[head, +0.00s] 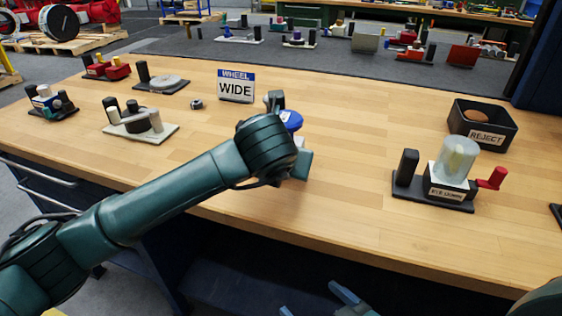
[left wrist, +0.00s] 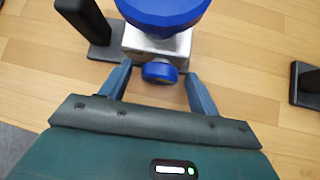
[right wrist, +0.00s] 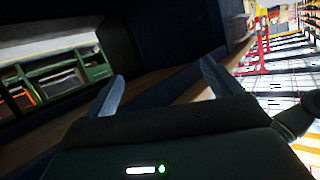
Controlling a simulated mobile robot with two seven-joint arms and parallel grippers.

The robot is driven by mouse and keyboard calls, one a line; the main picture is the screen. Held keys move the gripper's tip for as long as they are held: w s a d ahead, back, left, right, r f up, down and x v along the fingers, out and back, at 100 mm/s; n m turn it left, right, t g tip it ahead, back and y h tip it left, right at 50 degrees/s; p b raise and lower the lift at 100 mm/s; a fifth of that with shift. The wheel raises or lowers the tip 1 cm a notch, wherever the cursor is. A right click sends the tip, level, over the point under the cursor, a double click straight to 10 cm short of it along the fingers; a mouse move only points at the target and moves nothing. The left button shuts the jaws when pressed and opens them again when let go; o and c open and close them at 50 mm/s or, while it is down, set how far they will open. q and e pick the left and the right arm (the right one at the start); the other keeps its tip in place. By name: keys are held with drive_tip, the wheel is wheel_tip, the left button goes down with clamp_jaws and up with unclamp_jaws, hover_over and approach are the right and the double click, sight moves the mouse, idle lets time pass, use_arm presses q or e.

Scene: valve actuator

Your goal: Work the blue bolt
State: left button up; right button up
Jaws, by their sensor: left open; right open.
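In the left wrist view the blue bolt (left wrist: 160,72) sticks out from the front of a silver metal block (left wrist: 157,47). A larger blue round part (left wrist: 165,8) sits above the block, cut by the picture's top edge. My left gripper (left wrist: 158,68) is open, one finger on each side of the bolt, with gaps visible beside it. In the head view the same fixture's blue part (head: 291,121) shows behind my left arm, which hides the bolt and the left fingertips. My right gripper (head: 308,297) is open and empty below the table's front edge; its fingers also show in the right wrist view (right wrist: 162,69).
A sign reading WHEEL WIDE (head: 236,86) stands behind. A black REJECT bin (head: 482,127) and a fixture with a clear cylinder and red handle (head: 455,160) stand right. Several fixtures sit left, including one on a pale base (head: 150,135). The table between centre and right is clear.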

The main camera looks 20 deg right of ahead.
use_arm(q)
drive_tip(key=shift+c, duration=0.4)
drive_tip(key=c, duration=0.9)
drive_tip(key=shift+f+b, duration=0.15)
drive_tip(key=shift+b, duration=0.3)
drive_tip(key=shift+d+f+m+t+y+b, duration=0.1)
drive_tip(key=shift+f+m+t+y+b, duration=0.2)
drive_tip(key=shift+b, duration=0.45)
drive_tip(key=shift+s+t+y+b, duration=0.1)
drive_tip(key=shift+t+y+b, duration=0.2)
drive_tip(key=shift+b, duration=0.45)
drive_tip(key=m+y+b, duration=0.1)
drive_tip(key=b, duration=0.2)
drive_tip(key=shift+d+r+t, duration=0.15)
drive_tip(key=shift+t, duration=0.25)
drive_tip(key=shift+r+y, duration=0.15)
drive_tip(key=shift+y, duration=0.15)
use_arm(e)
drive_tip(key=shift+n+y, duration=0.3)
drive_tip(key=shift+n, duration=0.6)
drive_tip(key=f, duration=0.2)
drive_tip(key=a+f, duration=0.1)
drive_tip(key=f, duration=0.1)
drive_tip(key=shift+w+f, duration=0.1)
drive_tip(key=shift+f, duration=0.05)
